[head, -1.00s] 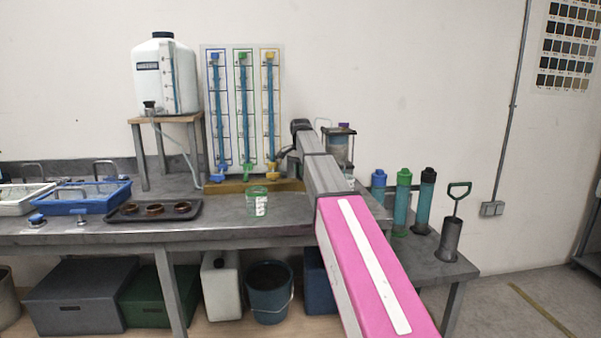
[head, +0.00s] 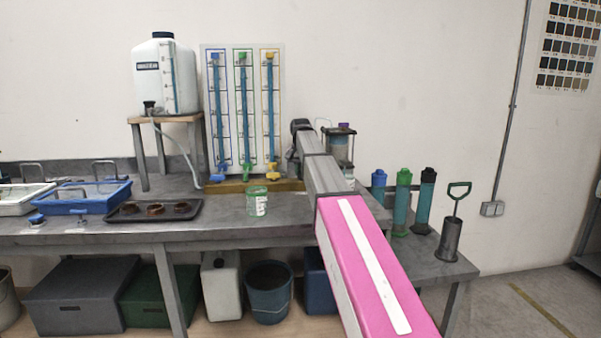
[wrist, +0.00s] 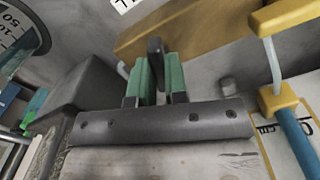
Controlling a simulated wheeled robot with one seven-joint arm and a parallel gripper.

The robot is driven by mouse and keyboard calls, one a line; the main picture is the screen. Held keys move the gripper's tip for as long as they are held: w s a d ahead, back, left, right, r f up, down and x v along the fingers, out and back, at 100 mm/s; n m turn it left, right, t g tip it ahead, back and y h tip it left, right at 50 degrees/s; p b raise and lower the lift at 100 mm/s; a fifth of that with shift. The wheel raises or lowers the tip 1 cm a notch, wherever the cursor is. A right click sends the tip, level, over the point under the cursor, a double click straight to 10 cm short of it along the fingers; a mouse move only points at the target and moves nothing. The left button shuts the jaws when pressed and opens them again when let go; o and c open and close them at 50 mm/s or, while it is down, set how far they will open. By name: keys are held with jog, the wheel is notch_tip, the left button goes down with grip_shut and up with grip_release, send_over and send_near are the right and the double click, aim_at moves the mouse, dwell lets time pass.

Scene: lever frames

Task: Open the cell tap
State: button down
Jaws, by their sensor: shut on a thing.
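In the wrist view, my gripper (wrist: 160,82) has its two green fingers closed around an upright dark grey lever (wrist: 156,52), which looks like the tap handle. The tap's body below the lever is hidden by my gripper. In the head view, the clear cell (head: 340,148) with dark end plates stands on the bench behind my arm, which covers its left side. A round scaled clear part (wrist: 18,42), perhaps the cell, shows at the left edge of the wrist view. My fingertips are hidden in the head view.
The tube board (head: 243,115) with blue, green and yellow tubes stands left of my arm on a wooden base (head: 225,186). A yellow fitting (wrist: 280,98) is close right in the wrist view. A green-rimmed beaker (head: 257,203) stands in front. Several capped cylinders (head: 403,205) stand right.

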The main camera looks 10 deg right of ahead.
jog(key=c, duration=1.1)
grip_release()
jog(key=shift+c, duration=0.2)
jog(key=shift+r, duration=0.15)
notch_tip(320, 180, up, 11)
jog(key=shift+f, duration=0.2)
